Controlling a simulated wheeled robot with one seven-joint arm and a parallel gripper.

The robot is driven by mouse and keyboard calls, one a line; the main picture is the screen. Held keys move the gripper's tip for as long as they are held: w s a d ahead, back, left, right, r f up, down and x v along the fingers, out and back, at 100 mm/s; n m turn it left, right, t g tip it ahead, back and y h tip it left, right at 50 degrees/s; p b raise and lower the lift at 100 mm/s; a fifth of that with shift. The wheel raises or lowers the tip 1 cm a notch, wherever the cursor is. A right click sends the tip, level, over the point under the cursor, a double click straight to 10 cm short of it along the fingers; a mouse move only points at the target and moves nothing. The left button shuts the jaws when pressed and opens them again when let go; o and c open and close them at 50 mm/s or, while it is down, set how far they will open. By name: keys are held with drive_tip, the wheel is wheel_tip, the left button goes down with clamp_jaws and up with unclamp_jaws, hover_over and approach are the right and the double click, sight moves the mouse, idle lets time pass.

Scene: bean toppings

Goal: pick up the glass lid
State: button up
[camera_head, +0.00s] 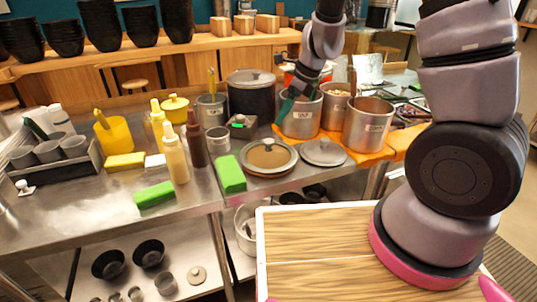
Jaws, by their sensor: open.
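A round lid with a brownish see-through middle, a metal rim and a small knob, which looks like the glass lid (269,165), lies flat near the front edge of the steel counter. A grey metal lid (323,152) lies just to its right. My gripper (291,98) points down above the metal pots, behind and a little right of the glass lid, and apart from it. It is open, and no held thing shows. Its fingertips are small and partly lost against a pot and a green strip there.
Labelled metal pots (367,125) stand on an orange cloth behind the lids. A black pot (251,95) stands further back. A green block (229,173) and sauce bottles (174,153) stand left of the glass lid. A wooden board (330,255) is in front.

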hover_over(269, 140)
drive_tip(key=s+d, duration=0.2)
drive_tip(key=d, duration=0.1)
drive_tip(key=f, duration=0.6)
drive_tip(key=shift+s+a, duration=0.1)
drive_tip(key=shift+a, duration=0.1)
drive_tip(key=shift+w+x, duration=0.2)
drive_tip(key=shift+x, duration=1.1)
drive_tip(key=shift+w+x, duration=0.15)
drive_tip(key=shift+x, duration=1.2)
drive_tip(key=shift+a+r, duration=0.15)
clamp_jaws()
